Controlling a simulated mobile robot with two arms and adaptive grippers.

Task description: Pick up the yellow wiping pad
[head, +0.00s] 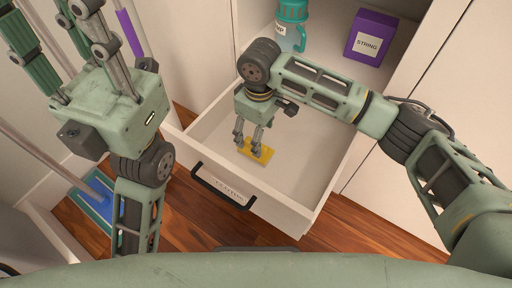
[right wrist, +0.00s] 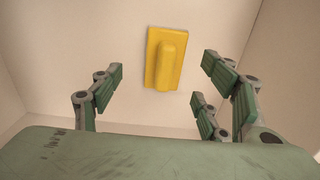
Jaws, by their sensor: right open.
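The yellow wiping pad (head: 262,154) lies on the floor of the open white drawer (head: 290,208). In the right wrist view the pad (right wrist: 160,65) is a flat yellow plate with a raised grip along its middle. My right gripper (head: 248,140) is over the drawer, pointing down at the pad. Its fingers are open, and in the wrist view (right wrist: 158,88) the pad shows beyond and between them, with nothing held. My left gripper (head: 65,40) is raised at the upper left, fingers apart and empty, away from the drawer.
A purple STRING box (head: 369,38) and a teal-capped bottle (head: 292,25) stand on the cabinet shelf behind the drawer. The drawer's front has a dark handle (head: 222,187). A blue flat mop head (head: 103,190) is at lower left. The drawer floor around the pad is clear.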

